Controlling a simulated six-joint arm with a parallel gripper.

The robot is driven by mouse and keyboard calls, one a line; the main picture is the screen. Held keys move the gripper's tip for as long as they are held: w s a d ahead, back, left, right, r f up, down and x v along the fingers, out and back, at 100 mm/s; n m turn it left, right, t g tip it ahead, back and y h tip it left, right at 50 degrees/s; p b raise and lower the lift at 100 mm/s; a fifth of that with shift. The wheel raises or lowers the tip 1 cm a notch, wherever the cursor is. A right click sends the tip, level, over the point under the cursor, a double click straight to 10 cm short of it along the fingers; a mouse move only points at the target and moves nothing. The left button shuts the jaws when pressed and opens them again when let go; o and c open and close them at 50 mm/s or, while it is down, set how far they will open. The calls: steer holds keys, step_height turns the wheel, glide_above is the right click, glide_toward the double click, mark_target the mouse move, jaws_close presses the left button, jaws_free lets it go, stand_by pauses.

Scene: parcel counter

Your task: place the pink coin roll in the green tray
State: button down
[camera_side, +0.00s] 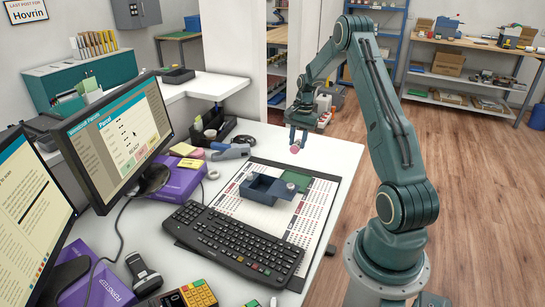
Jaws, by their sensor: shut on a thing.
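My gripper (297,139) points down above the back right part of the white desk. It is shut on the pink coin roll (294,149), whose small pink end shows just below the fingertips. The roll appears to be in the air, a little behind the green tray (298,180). The green tray looks like a flat green square on the printed mat, beside a dark blue open box. The box partly covers its near left side, and its depth is hard to tell.
The blue box (259,195) sits on the printed mat (312,219), left of the tray. A black keyboard (240,240) lies in front. A tape dispenser (231,152) and a black organizer (212,128) stand to the left. Two monitors (118,138) line the left side.

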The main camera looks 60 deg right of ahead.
steer(key=shift+f, duration=6.45)
steer(key=shift+f, duration=0.15)
steer(key=c, duration=1.1)
jaws_free()
steer(key=r, duration=0.4)
steer(key=d+r, duration=0.1)
steer(key=r, duration=0.3)
steer(key=s+r, duration=0.1)
steer(key=r, duration=0.3)
steer(key=shift+d, duration=0.15)
steer(key=shift+w, duration=0.1)
steer(key=shift+r, duration=0.1)
